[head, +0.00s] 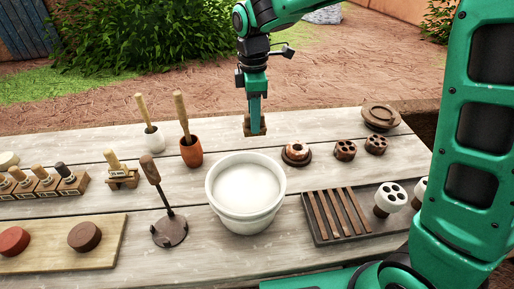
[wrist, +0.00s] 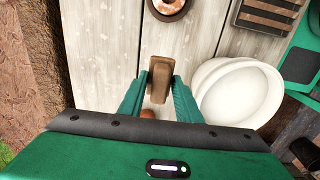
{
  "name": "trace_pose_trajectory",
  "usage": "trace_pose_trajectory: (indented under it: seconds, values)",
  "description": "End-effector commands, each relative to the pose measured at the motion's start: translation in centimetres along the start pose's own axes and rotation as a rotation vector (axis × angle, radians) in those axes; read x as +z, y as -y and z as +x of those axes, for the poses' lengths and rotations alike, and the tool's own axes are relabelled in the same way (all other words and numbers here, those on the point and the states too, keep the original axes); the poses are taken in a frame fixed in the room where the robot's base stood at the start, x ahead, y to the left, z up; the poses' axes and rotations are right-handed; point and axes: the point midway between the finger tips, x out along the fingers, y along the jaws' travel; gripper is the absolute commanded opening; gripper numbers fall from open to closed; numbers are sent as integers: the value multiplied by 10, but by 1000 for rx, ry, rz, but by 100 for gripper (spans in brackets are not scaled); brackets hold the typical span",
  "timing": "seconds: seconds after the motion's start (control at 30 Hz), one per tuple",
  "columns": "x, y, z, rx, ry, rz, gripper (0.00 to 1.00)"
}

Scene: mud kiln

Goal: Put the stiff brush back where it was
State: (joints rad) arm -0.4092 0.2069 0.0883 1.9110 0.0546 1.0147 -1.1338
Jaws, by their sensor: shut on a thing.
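My gripper (head: 255,122) hangs over the far part of the wooden table, behind the white bowl. It is shut on a small brown wooden block, which I take to be the stiff brush (head: 247,128). In the wrist view, the brush (wrist: 160,78) sits between the two green fingers, its long side pointing away from my wrist. I cannot make out its bristles. It appears to be above or near the table planks; whether it touches them I cannot tell. The place where it was is not marked in these views.
The white bowl (head: 225,210) stands in front of my gripper. Left are a terracotta cup (head: 191,156) and white cup (head: 153,140) with upright wooden handles. Right are a ring on a dark base (head: 296,154), holed brown pieces and a slatted rack (head: 318,236).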

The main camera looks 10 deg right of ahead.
Motion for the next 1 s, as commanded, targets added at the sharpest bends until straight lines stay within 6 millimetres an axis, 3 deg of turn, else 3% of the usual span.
trace_pose_trajectory:
  seconds: [0.03,0.1,0.2,0.37,1.0]
  values:
    - [-20,4,2,-2,-1,-8,2]
    - [-43,9,2,-1,-2,-6,2]
    - [-67,15,3,-2,-4,-2,2]
    - [-83,19,6,-3,-6,3,2]
    - [-7,-53,70,-3,-5,6,2]
